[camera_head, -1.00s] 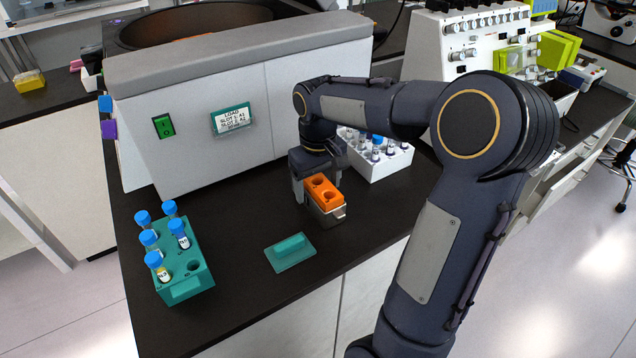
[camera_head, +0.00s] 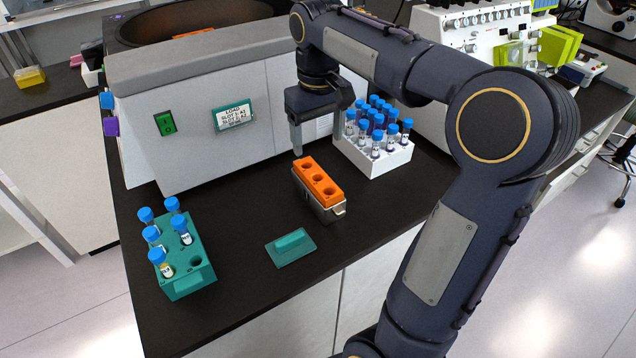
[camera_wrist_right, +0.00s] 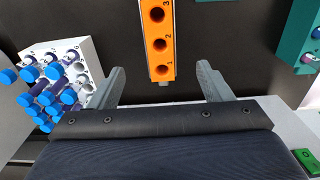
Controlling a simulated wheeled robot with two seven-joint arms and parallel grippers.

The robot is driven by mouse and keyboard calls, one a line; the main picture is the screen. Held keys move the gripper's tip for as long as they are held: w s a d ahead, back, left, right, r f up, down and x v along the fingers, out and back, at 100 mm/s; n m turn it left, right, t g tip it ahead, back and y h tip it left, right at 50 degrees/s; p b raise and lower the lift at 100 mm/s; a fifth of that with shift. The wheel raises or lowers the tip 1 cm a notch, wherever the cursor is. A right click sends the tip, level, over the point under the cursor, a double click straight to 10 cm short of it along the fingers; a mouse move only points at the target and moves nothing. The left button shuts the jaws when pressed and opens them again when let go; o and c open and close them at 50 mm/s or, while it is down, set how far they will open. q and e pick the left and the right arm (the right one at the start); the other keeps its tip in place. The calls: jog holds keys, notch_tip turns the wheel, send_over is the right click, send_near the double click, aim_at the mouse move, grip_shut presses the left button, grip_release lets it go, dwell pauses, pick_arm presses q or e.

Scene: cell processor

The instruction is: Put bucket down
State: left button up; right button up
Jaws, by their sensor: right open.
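The bucket (camera_head: 330,211) is a grey metal holder with an orange insert (camera_head: 319,179) that has a row of holes. It stands upright on the black bench top (camera_head: 235,243). My right gripper (camera_head: 308,138) is above and behind the bucket, pointing down, apart from it. In the right wrist view my gripper (camera_wrist_right: 168,88) is open and empty. The orange insert (camera_wrist_right: 160,45) shows there beyond the fingertips, with its holes numbered 1 to 3. My left gripper is not in view.
A white rack (camera_head: 381,162) of blue-capped tubes stands right of the bucket. A teal rack (camera_head: 190,284) with several blue-capped tubes stands at the left. A small teal plate (camera_head: 291,248) lies in front. The grey machine (camera_head: 185,165) stands close behind.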

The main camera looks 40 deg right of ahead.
jog(key=s+a+f+t+y, duration=0.2)
jog(key=s+a+f, duration=0.3)
jog(key=s+a, duration=0.2)
jog(key=s+a+f+t+y, duration=0.1)
jog(key=s+a+f+t, duration=0.2)
jog(key=s+a, duration=0.4)
jog(key=s+f, duration=0.1)
jog(key=s, duration=0.3)
jog(key=shift+f+m+t+y, duration=0.3)
jog(key=shift+f+y, duration=0.05)
jog(key=shift+y, duration=0.05)
